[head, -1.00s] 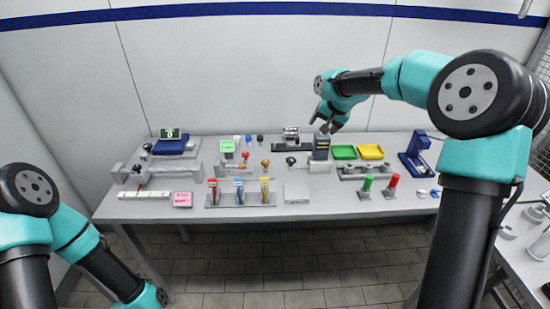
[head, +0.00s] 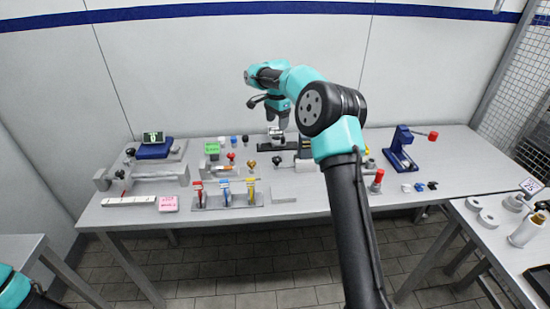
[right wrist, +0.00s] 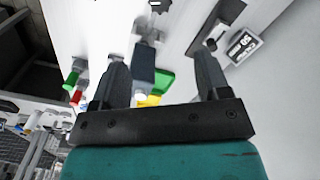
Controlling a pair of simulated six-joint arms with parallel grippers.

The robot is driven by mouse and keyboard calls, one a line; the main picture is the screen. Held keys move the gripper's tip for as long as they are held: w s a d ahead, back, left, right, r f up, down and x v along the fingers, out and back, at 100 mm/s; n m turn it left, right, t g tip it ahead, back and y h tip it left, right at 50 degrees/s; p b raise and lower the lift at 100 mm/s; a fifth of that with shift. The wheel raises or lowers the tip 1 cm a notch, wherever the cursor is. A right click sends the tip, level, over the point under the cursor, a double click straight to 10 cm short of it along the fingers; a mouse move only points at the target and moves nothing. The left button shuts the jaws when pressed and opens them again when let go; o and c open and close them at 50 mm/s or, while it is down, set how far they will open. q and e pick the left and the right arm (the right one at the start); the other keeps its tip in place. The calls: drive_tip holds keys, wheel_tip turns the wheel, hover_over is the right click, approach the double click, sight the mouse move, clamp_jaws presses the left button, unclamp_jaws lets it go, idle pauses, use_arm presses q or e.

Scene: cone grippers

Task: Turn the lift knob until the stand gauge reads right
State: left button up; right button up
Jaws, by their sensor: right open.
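My right gripper (head: 277,119) is open and empty above the back middle of the bench. In the right wrist view its two fingers (right wrist: 163,62) stand wide apart with nothing between them. A grey block with a black knob (head: 277,160) on its left end sits in front of it; a dark knob (right wrist: 158,7) shows at the top of the wrist view. A dark upright block (right wrist: 143,60) shows beyond the left finger. A device on a black base (head: 266,145) is under the gripper, with a small label plate (right wrist: 241,45). I cannot read a gauge. My left gripper is out of view.
A blue press (head: 402,150) with a red-ended lever stands right. A blue box with a green display (head: 153,140), a pink note (head: 168,204) and a rack of coloured levers (head: 224,197) are left. My right arm hides the trays. A side table (head: 484,238) is at right.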

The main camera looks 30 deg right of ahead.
sight(277, 159)
wheel_tip(277, 159, down, 17)
drive_tip(key=shift+f, duration=0.2)
idle(0.5)
drive_tip(key=c, duration=0.9)
